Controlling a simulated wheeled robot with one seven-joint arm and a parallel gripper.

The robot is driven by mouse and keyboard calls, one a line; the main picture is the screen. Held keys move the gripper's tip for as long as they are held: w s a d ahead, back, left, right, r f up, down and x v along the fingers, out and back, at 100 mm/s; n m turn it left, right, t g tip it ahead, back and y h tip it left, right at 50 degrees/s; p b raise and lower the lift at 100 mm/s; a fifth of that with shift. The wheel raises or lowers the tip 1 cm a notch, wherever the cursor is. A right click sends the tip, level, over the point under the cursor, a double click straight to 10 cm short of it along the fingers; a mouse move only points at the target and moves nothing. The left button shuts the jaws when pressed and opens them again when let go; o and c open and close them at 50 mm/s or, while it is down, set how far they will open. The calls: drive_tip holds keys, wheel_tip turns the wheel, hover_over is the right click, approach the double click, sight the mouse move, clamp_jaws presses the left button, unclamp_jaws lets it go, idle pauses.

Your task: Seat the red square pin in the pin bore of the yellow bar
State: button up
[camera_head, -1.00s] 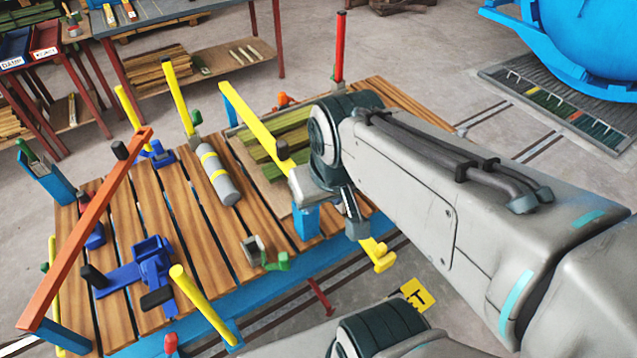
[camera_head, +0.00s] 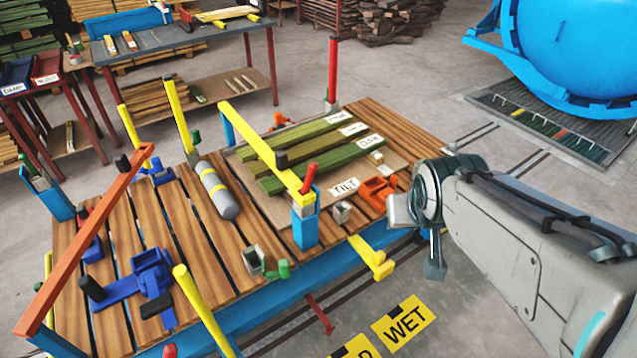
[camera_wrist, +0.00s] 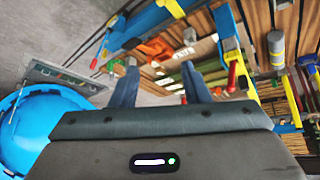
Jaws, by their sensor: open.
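The yellow bar (camera_head: 262,145) slopes from a far blue post to the near blue post (camera_head: 306,226), with a dark knob (camera_head: 281,160) along it. The red square pin (camera_head: 309,178) stands at the bar's near end, over the near post, leaning slightly. How deep it sits in the bore cannot be told. A red piece that looks like the pin also shows in the wrist view (camera_wrist: 232,74). My gripper is open and empty in the wrist view (camera_wrist: 160,76), apart from the pin. In the head view its fingers are partly hidden, right of the bar.
Green planks (camera_head: 300,140) lie on a board left of my arm, beside an orange clamp (camera_head: 377,192). A yellow hooked piece (camera_head: 371,257) juts from the slatted cart's near edge. An orange bar (camera_head: 85,235) and several yellow posts rise at left.

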drive_tip(key=w+a+f+n+t+y+b, duration=0.1)
drive_tip(key=w+f+t+b, duration=0.4)
drive_tip(key=w+f+b, duration=0.5)
drive_tip(key=n+t+y+b, duration=0.4)
drive_tip(key=y+b, duration=0.3)
drive_tip(key=y, duration=0.3)
approach(309, 187)
drive_tip(key=x, duration=0.5)
drive_tip(key=shift+w+r, duration=0.2)
drive_tip(key=shift+w, duration=0.1)
drive_tip(key=shift+p+x, duration=0.3)
drive_tip(key=shift+x, duration=2.4)
drive_tip(key=shift+s+a+f, duration=0.1)
drive_tip(key=shift+s+a, duration=0.05)
drive_tip(key=shift+a, duration=0.05)
drive_tip(key=shift+c, duration=0.3)
clamp_jaws()
